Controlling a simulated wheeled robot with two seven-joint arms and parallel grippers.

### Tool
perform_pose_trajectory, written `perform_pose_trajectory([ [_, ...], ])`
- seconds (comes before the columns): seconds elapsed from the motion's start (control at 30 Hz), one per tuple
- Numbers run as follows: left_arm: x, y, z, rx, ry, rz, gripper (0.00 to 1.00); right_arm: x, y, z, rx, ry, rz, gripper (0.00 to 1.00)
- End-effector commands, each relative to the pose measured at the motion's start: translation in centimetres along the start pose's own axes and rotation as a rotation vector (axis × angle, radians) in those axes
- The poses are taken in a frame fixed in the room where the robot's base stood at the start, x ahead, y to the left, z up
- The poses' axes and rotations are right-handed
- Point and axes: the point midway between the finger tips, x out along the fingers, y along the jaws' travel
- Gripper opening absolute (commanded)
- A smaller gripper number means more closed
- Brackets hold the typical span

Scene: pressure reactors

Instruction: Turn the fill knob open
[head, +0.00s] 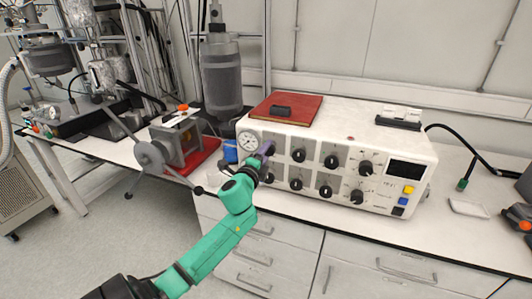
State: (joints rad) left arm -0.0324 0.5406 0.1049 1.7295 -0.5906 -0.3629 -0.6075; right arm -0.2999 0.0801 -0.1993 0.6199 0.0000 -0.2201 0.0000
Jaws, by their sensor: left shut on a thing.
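A white control box (385,150) stands on the bench, with two rows of black knobs and a pressure gauge (248,140) at the left of its front. My left gripper (265,151) is at the upper left of this panel, just right of the gauge. It is shut on a knob there, which the purple fingers hide. The other knobs, such as the upper one (298,155) and the lower one (295,184), show clear of the gripper. Labels are too small to read, so I cannot read which knob is the fill knob. My right gripper is not in view.
A red book (301,108) lies on top of the box. A dark grey cylinder (221,80) stands behind it on the left. A grey wheel (150,157) on a vise-like device (182,142) is left of my arm. Drawers (400,267) are below the bench.

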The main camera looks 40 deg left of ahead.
Motion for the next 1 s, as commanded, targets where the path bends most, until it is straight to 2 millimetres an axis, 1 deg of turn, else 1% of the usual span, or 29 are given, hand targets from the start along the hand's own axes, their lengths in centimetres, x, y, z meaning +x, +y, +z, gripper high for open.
perform_pose_trajectory([
  [0.4, 0.0, -0.1, 0.0, -0.01, -0.001, -0.001, 0.0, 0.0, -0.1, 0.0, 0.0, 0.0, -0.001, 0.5],
  [0.43, 0.0, -0.1, 0.0, -0.01, -0.001, -0.001, 0.66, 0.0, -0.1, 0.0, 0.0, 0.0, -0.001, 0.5],
  [0.47, 0.0, -0.1, 0.0, -0.01, -0.001, -0.001, 0.77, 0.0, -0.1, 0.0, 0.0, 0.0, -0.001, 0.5],
  [0.5, 0.0, -0.1, 0.0, -0.009, 0.0, -0.001, 0.84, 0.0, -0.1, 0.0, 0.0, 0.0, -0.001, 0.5],
  [0.83, -0.2, 0.1, 0.0, -0.007, 0.0, 0.0, 0.84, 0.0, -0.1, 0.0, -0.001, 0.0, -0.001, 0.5],
  [0.93, -1.1, 0.2, 0.0, -0.007, 0.0, 0.002, 0.84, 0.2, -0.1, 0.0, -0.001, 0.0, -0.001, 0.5],
  [1.0, -2.3, 0.2, -0.1, -0.007, 0.001, 0.001, 0.84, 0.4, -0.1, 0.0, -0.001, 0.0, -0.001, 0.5],
])
